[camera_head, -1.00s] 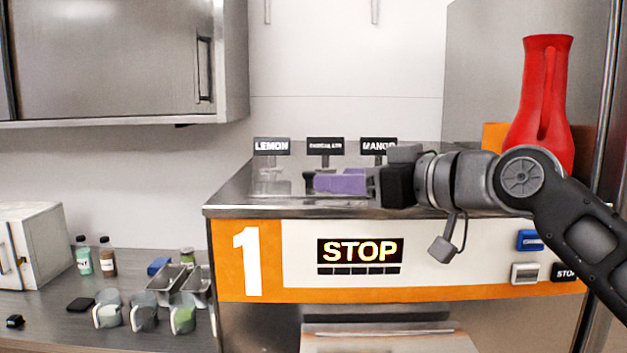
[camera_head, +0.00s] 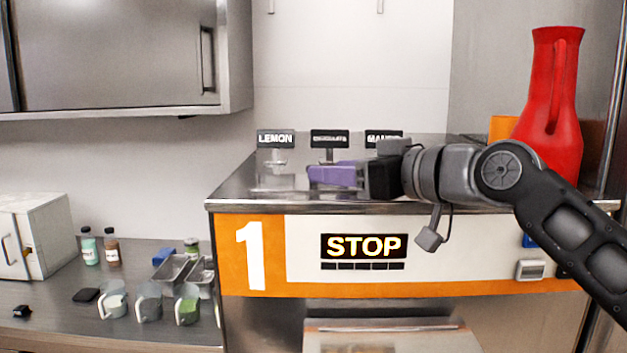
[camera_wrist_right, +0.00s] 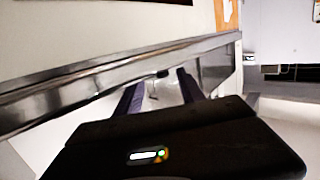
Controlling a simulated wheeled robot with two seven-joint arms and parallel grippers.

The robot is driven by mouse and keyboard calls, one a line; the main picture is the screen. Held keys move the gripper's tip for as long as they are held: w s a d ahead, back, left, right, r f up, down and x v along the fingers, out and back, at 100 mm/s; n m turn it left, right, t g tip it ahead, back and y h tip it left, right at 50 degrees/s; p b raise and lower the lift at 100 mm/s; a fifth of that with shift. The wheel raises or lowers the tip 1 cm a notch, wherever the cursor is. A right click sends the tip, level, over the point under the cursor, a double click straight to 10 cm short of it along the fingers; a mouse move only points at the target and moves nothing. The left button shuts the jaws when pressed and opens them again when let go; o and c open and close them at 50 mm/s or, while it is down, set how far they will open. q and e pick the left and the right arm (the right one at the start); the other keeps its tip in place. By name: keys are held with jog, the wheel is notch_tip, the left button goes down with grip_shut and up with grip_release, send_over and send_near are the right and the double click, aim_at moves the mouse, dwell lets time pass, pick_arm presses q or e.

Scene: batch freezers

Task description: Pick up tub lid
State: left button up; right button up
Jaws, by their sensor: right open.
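My right gripper (camera_head: 316,175) reaches in from the right over the steel top of machine 1. Its purple fingers point left and are open. In the right wrist view the two fingers (camera_wrist_right: 158,88) stand apart, with a pale surface and a small dark item (camera_wrist_right: 162,74) beyond them. Clear, see-through pieces (camera_head: 277,180) stand on the machine top below the LEMON sign, left of the fingertips. I cannot tell which of them, if any, is the tub lid. My left gripper is not in view.
Three flavour signs (camera_head: 276,139) stand at the back of the machine top. A red pitcher (camera_head: 553,100) stands at the right behind my arm. The lower counter (camera_head: 150,320) at left holds bottles, jugs and metal pans. The machine's front edge lies below the gripper.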

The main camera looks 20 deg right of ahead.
jog(key=shift+w+a+p, duration=0.15)
jog(key=shift+w+p, duration=0.1)
jog(key=shift+p, duration=0.05)
jog(key=p+x, duration=0.2)
jog(key=x, duration=0.2)
jog(key=shift+w+a, duration=0.15)
jog(key=shift+a, duration=0.1)
jog(key=shift+w, duration=0.15)
grip_shut()
dwell(0.3)
